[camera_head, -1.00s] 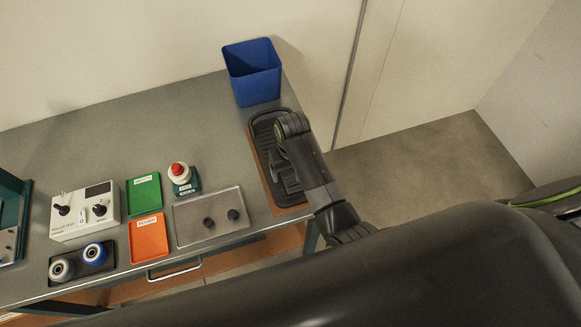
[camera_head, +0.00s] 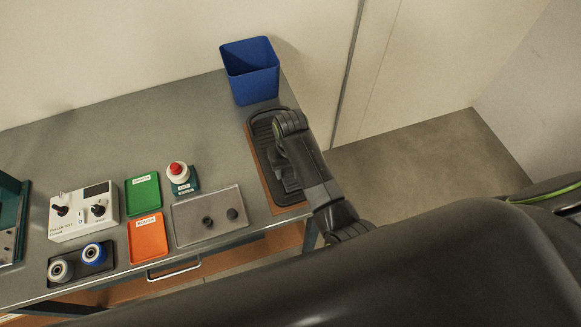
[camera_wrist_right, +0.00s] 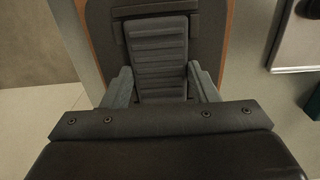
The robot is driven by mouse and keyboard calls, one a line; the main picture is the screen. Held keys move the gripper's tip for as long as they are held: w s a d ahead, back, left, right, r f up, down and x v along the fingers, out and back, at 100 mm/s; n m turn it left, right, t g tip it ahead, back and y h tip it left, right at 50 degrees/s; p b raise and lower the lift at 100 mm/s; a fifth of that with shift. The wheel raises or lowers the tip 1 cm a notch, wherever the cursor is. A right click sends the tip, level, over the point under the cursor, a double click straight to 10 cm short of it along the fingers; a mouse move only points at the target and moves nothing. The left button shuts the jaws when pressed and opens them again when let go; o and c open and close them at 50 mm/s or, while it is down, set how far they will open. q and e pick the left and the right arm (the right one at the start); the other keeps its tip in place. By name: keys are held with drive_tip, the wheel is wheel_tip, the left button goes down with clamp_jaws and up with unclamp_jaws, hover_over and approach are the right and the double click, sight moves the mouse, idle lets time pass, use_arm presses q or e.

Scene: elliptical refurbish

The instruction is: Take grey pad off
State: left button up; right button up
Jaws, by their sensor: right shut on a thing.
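The ribbed grey pad (camera_wrist_right: 158,58) lies on a dark foot pedal (camera_head: 256,138), which rests on a brown board (camera_head: 293,209) at the right end of the bench. My right gripper (camera_wrist_right: 161,88) is over the pedal, with one finger at each side of the pad, and is shut on it. The gripper also shows from above in the head view (camera_head: 284,176), where it and my arm hide much of the pad. The pad still appears to lie in line with the pedal; I cannot tell whether it is lifted. My left gripper is not in view.
A blue bin (camera_head: 251,76) stands behind the pedal near the wall. To the left are a metal plate (camera_head: 190,228) with two dark knobs, a red button (camera_head: 177,169), green (camera_head: 143,194) and orange (camera_head: 148,238) trays, and a roller tester (camera_head: 82,218). The back of the bench is clear.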

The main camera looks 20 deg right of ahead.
drive_tip(key=shift+r, duration=2.5)
